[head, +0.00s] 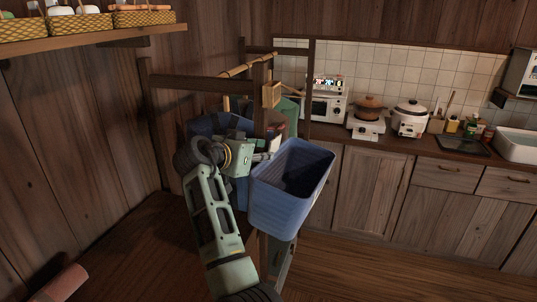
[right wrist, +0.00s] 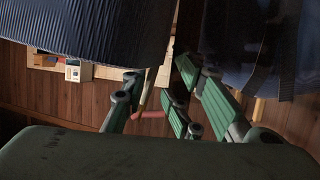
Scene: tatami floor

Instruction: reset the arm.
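My right gripper (head: 266,156) is at the end of the green-grey arm in the middle of the head view, close against the left side of a blue ribbed bin (head: 283,208). In the right wrist view the fingers (right wrist: 160,78) stand apart, with a gap between them and nothing clearly gripped. The blue bin (right wrist: 85,30) fills the upper left there, close to the left fingertip; I cannot tell whether they touch. The bin looks tilted, its open top showing an empty-looking inside. My left gripper is not in view.
A dark wooden rack (head: 190,84) with dark blue containers (head: 203,125) stands around and behind the gripper. A wall shelf with baskets (head: 145,18) is at upper left. A kitchen counter (head: 385,142) with pots runs along the back right. Wooden floor (head: 350,270) is clear at the front right.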

